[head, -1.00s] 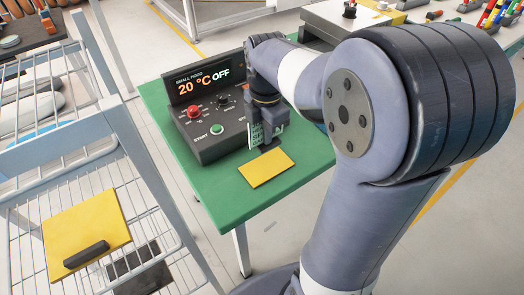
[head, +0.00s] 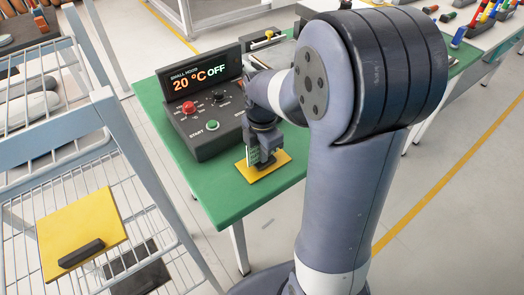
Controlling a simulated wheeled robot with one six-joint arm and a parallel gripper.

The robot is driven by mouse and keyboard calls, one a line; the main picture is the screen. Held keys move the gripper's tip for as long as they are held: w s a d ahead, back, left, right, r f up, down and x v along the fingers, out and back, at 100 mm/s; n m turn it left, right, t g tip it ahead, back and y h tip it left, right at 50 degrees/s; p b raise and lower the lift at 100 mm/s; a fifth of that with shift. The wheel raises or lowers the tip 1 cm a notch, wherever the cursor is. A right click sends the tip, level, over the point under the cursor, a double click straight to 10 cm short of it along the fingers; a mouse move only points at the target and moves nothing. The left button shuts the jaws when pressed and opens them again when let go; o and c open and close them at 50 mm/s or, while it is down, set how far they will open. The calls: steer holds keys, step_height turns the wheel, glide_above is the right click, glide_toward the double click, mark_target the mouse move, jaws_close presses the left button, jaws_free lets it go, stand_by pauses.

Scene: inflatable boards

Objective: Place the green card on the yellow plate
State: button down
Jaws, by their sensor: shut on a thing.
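The yellow plate (head: 281,162) lies flat on the green table, near its front edge. My gripper (head: 264,162) points down over the middle of the plate and hides part of it. It is shut on the green card (head: 252,154), which is held upright and shows as a pale green strip with print on the gripper's left side. The card's lower edge is at the plate in the picture. I cannot tell whether it touches the plate.
A dark control box (head: 200,120) with a display reading 20 °C OFF stands on the green table (head: 225,197) behind the plate. A wire rack (head: 85,135) with a yellow board (head: 85,225) stands at the left. The table's front left corner is clear.

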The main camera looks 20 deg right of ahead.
steer(key=c, duration=1.6)
jaws_free()
step_height(320, 180, up, 12)
steer(key=shift+r+p, duration=0.1)
steer(key=shift+p, duration=0.75)
